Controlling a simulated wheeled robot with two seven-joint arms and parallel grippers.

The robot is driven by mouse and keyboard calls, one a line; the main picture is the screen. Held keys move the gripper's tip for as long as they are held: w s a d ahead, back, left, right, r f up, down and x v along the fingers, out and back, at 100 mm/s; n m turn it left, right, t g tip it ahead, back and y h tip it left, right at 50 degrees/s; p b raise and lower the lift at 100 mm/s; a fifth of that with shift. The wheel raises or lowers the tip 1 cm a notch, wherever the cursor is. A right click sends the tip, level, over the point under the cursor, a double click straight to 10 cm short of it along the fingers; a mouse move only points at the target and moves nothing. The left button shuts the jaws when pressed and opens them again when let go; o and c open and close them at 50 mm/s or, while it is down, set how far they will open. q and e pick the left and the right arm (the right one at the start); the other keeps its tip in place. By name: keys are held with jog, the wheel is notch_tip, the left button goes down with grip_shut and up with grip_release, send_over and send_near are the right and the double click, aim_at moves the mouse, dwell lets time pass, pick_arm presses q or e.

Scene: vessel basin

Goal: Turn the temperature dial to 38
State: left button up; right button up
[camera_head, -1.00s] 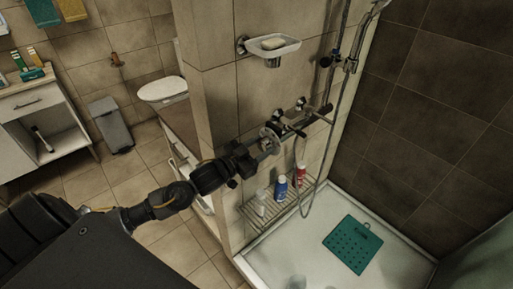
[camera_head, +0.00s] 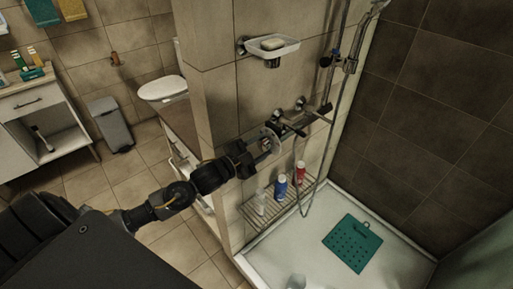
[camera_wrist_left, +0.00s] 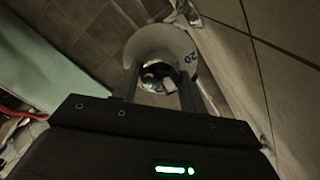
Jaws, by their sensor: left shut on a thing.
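The temperature dial sits at the near left end of the shower mixer bar on the tiled wall, and its pale scale disc (camera_head: 271,137) shows in the head view. In the left wrist view the pale disc (camera_wrist_left: 160,38) is beyond my fingers, with a "20" mark on its right side. My left gripper (camera_head: 264,147) is at the dial, shut on its knob; its two fingers (camera_wrist_left: 157,82) also show in the wrist view. The knob is mostly hidden between the fingers, and no pointer can be read. My right gripper is not in view.
The mixer bar (camera_head: 306,117) runs on to the right, with the hose hanging from it. A wire shelf (camera_head: 270,212) with several bottles is below. A soap dish (camera_head: 289,48) is above. A green mat (camera_head: 352,243) lies in the shower tray (camera_head: 300,258).

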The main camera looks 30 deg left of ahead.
pick_arm(q)
jog(key=shift+a+r+m, duration=0.1)
jog(key=shift+r+m, duration=0.1)
jog(key=shift+m, duration=0.3)
jog(key=o, duration=1)
jog(key=shift+f, duration=0.1)
jog(key=shift+s+f, duration=0.1)
jog(key=shift+s+a+f, duration=0.1)
jog(key=shift+s, duration=0.2)
jog(key=b+v, duration=0.3)
jog(key=v, duration=0.7)
jog(key=shift+r, duration=0.3)
jog(key=shift+a, duration=0.1)
